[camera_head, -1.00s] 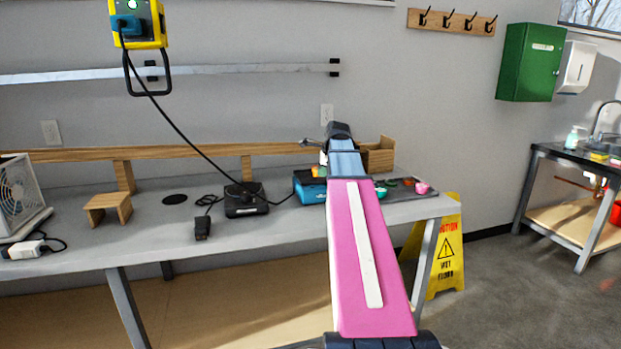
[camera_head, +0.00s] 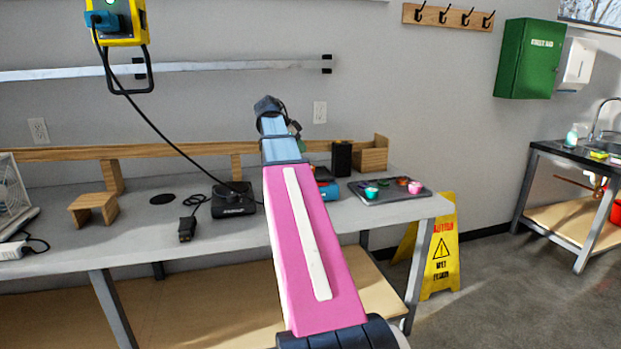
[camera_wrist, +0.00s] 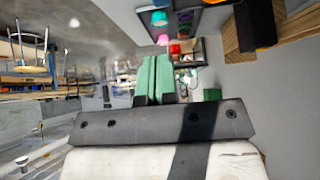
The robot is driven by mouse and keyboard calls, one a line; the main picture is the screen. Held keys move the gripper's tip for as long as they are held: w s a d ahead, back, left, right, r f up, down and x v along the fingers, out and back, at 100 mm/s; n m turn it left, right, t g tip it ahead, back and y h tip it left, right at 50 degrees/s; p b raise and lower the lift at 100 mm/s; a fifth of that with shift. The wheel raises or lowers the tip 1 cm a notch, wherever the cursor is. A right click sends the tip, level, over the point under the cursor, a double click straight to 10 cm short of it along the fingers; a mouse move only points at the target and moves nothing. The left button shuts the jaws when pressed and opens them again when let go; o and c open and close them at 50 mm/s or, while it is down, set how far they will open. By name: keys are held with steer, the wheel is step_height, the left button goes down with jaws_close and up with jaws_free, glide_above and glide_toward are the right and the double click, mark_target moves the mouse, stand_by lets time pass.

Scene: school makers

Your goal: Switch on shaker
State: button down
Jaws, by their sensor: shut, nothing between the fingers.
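A blue box-like device (camera_head: 329,190) with a bit of red on top stands on the workbench (camera_head: 150,228), mostly hidden behind my pink arm. A low black device (camera_head: 233,202) with a cable stands to its left. No readable label tells which is the shaker, and no switch is clear. My gripper (camera_wrist: 155,78) shows its green fingers together and empty in the wrist view. In the head view it is partly hidden behind my wrist, above the bench's back ledge. I see no contact with either device.
A dark tray (camera_head: 365,199) with small coloured cups lies at the bench's right end. A black box (camera_head: 342,160) and wooden box (camera_head: 372,160) stand behind it. A cable hangs from the yellow wall unit (camera_head: 125,30). A yellow wet-floor sign (camera_head: 440,255) stands beside the bench.

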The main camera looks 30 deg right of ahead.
glide_above(319, 183)
steer(key=a, duration=0.1)
step_height(319, 183, down, 8)
step_height(319, 183, down, 2)
steer(key=shift+a+f, duration=0.1)
steer(key=shift+a, duration=0.05)
steer(key=shift+w+a+f, duration=0.1)
steer(key=shift+f, duration=0.75)
steer(key=shift+a+f, duration=0.1)
steer(key=shift+f, duration=0.2)
steer(key=shift+r, duration=0.8)
